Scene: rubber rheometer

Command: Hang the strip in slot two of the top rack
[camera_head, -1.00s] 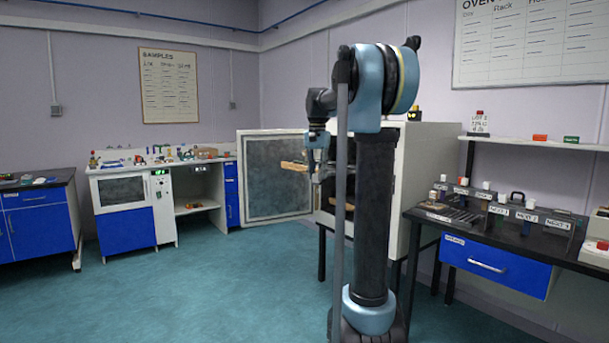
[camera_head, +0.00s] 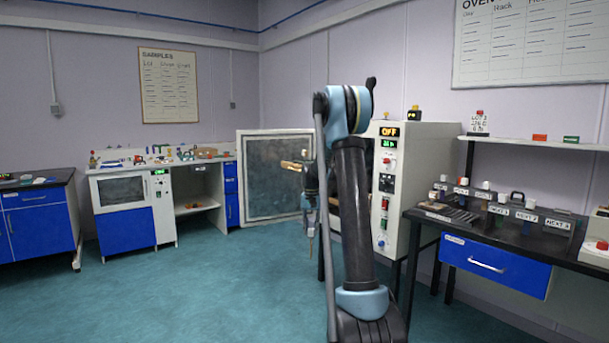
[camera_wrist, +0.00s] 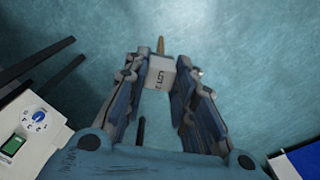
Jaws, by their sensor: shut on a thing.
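My gripper (camera_head: 310,216) hangs pointing down left of the oven front, above the floor. In the wrist view, its two fingers (camera_wrist: 163,72) are shut on the strip's white tab (camera_wrist: 160,82), which bears the letters LOT. A thin tan strip (camera_wrist: 161,45) sticks out beyond the tab and hangs down in the head view (camera_head: 311,246). The white oven (camera_head: 420,165) stands behind my arm with its door (camera_head: 278,208) swung open. A tan rack-like piece (camera_head: 292,165) shows at the opening. My arm hides most of the oven inside, and no slot numbers can be read.
A black bench (camera_head: 480,237) with labelled stands and a blue drawer is at right. A shelf (camera_head: 545,144) hangs above it. A white cabinet with samples (camera_head: 125,200) stands at left. The teal floor (camera_head: 200,290) between is clear.

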